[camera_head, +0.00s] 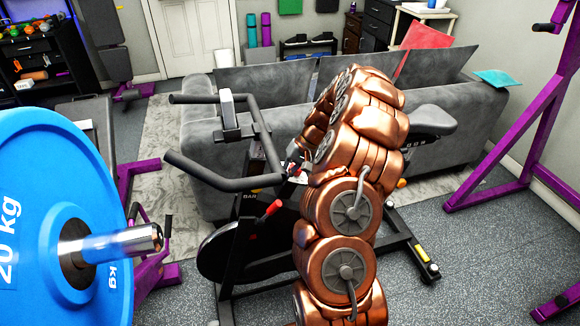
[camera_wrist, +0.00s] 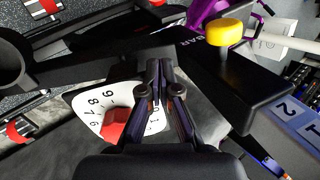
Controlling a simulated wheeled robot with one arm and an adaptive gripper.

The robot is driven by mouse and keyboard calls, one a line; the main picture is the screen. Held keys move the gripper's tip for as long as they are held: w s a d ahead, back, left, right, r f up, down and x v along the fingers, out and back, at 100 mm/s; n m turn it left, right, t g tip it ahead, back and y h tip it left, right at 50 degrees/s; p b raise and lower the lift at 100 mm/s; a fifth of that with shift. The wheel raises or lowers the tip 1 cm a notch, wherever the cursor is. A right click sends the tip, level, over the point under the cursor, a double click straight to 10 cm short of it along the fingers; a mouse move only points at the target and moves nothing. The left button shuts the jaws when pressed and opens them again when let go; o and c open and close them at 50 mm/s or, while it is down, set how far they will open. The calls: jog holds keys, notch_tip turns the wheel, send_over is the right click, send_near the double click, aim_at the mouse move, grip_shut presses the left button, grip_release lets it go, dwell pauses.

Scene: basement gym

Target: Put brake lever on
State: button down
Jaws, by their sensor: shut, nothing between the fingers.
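The stationary bike (camera_head: 262,160) stands in the middle of the head view. A white dial (camera_wrist: 92,103) with black numbers shows in the wrist view, with a red lever (camera_wrist: 115,126) across its face, just left of my fingers. Another red-tipped handle (camera_head: 274,207) sticks out lower on the bike in the head view. I cannot tell which red part is the brake lever. My gripper (camera_wrist: 158,70) is shut and empty, its fingertips over the dial's right side. In the head view my gripper (camera_head: 296,163) is small and partly hidden by my copper arm.
Black handlebars (camera_head: 215,175) reach left from the bike, close to my gripper. A yellow knob (camera_wrist: 226,32) sits on a black bar in the wrist view. A blue weight plate (camera_head: 65,215) stands at left, a grey sofa (camera_head: 465,125) behind.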

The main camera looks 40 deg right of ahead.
aim_at(272, 211)
jog(key=shift+s+a+f+p, duration=0.2)
jog(key=shift+s+a+f, duration=0.25)
jog(key=shift+a, duration=0.25)
jog(key=shift+s+a+f+p, duration=0.15)
jog(key=shift+s+a+f, duration=0.3)
jog(key=shift+a, duration=0.2)
jog(key=shift+s+a+f+p, duration=0.2)
jog(key=shift+s+a+f, duration=0.25)
jog(key=shift+a, duration=0.25)
jog(key=shift+s+a+f+b, duration=0.1)
jog(key=shift+b, duration=0.25)
